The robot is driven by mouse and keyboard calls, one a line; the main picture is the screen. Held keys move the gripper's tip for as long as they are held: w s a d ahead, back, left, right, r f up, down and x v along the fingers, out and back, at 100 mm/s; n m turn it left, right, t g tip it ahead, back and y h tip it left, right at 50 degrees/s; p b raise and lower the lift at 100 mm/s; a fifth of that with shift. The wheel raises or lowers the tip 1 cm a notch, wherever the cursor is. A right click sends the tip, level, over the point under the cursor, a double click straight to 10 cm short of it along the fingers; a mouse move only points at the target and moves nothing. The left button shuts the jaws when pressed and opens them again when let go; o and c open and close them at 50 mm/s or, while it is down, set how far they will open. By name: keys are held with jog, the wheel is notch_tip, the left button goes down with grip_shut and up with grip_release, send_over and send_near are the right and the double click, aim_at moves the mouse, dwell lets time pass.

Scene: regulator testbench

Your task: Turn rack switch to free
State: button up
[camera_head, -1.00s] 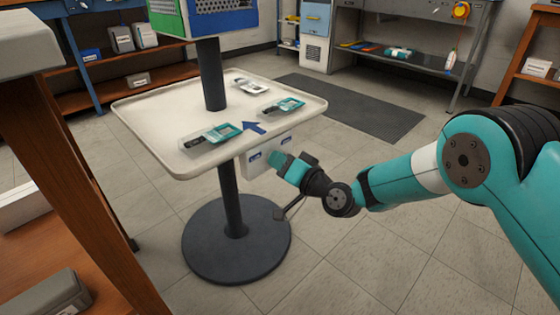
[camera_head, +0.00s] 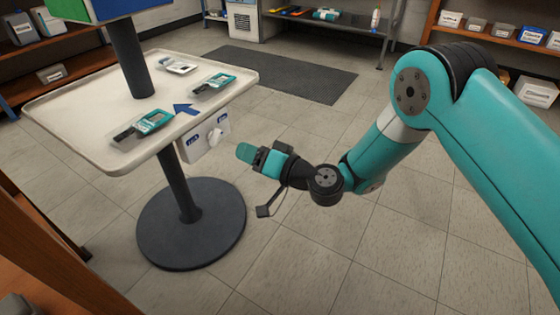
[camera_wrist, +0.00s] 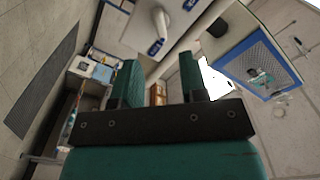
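The rack switch is a white box (camera_head: 191,146) under the edge of the white tray table, with a pale round knob (camera_head: 215,135) on its face and a blue label on each side of it. The label words are too small to read surely. In the wrist view the knob (camera_wrist: 160,22) shows at the top, above and between my fingers, with the box face (camera_wrist: 137,36) around it. My gripper (camera_head: 245,152) is to the right of the box, a little lower than the knob and apart from it. Its two teal fingers (camera_wrist: 157,78) are spread with nothing between them.
The tray table (camera_head: 75,120) holds several handheld devices and a blue arrow marking (camera_head: 185,109). Its post stands on a round dark base (camera_head: 190,230). A wooden bench edge (camera_head: 60,250) is at the lower left. Floor is free around my gripper, with a dark mat (camera_head: 280,72) behind.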

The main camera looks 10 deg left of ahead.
jog(key=b+v, duration=0.8)
jog(key=b, duration=0.2)
jog(key=shift+b, duration=0.35)
